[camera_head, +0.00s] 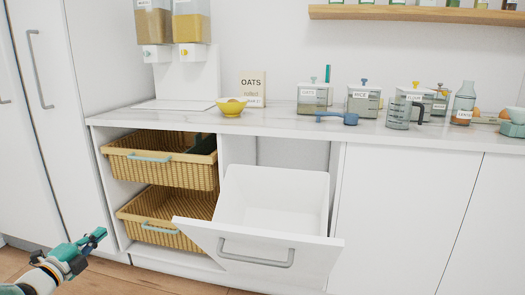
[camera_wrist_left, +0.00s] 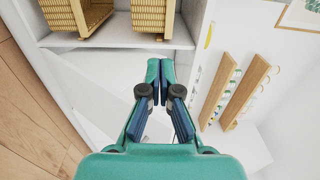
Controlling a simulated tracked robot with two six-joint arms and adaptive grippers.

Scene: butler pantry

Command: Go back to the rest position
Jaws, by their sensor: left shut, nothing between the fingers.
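My left gripper (camera_head: 97,238) is at the lower left of the head view, in front of the lower cabinets and above the wooden floor. It is shut and empty, apart from the baskets and the open drawer. In the left wrist view its fingers (camera_wrist_left: 153,72) come together at the tips, with nothing between them. My right gripper is not in view.
A white tilt-out bin (camera_head: 260,240) stands open, its front leaning into the room. Two wicker baskets (camera_head: 130,167) sit pulled out on shelves to its left. The counter (camera_head: 270,123) holds a yellow bowl (camera_head: 231,107), jars and a blue scoop (camera_head: 338,118). The wooden floor is clear.

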